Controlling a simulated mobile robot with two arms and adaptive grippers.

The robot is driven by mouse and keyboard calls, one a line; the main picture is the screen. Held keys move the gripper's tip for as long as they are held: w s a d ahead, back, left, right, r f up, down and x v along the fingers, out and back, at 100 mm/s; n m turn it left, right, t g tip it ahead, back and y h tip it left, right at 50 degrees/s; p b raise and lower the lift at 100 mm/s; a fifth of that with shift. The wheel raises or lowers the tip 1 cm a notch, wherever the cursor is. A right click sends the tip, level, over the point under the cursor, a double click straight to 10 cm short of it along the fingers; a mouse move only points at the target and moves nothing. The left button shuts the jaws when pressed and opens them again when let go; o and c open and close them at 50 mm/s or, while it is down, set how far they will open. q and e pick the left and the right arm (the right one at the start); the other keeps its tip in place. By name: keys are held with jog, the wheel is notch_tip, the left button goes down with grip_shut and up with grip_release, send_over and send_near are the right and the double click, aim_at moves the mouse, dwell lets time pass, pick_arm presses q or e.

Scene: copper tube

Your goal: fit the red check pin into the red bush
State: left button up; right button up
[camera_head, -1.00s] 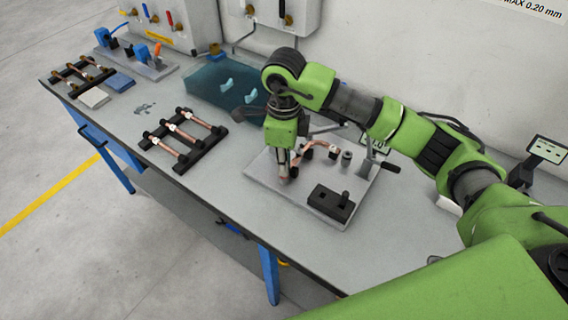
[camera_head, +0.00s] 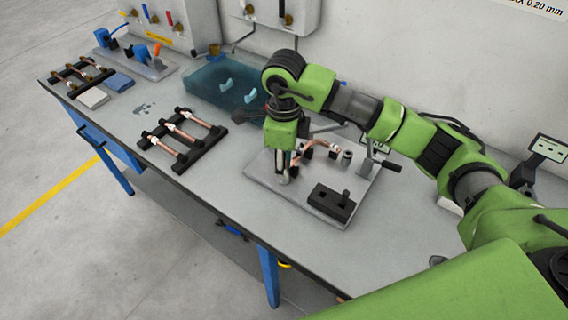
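My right gripper (camera_head: 284,174) points down over the left part of a grey fixture plate (camera_head: 268,187) on the bench. Its fingertips are small and dark here, and I cannot tell whether they hold anything. A bent copper tube (camera_head: 318,144) sits on the plate just right of the gripper, in dark holders. A black block (camera_head: 331,202) with a slot and an upright knob stands at the plate's front right. I cannot make out the red check pin or the red bush; the gripper hides part of the plate. My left gripper is not in view.
A grey cylinder (camera_head: 346,158) and a lever clamp (camera_head: 385,165) stand at the plate's right rear. A black rack with copper tubes (camera_head: 182,139) lies to the left, and a translucent blue tray (camera_head: 215,84) behind it. The bench's front right is mostly clear.

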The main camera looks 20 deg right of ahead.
jog(key=shift+s+f, duration=0.15)
jog(key=shift+r+p, duration=0.6)
jog(key=shift+p, duration=0.15)
jog(key=shift+w+r+b, duration=0.25)
jog(key=shift+r+b, duration=0.05)
jog(key=shift+r, duration=0.05)
notch_tip(320, 180, up, 10)
jog(key=shift+r+b, duration=0.15)
jog(key=shift+b, duration=1.05)
jog(key=shift+s+r, duration=0.1)
jog(key=shift+r, duration=0.5)
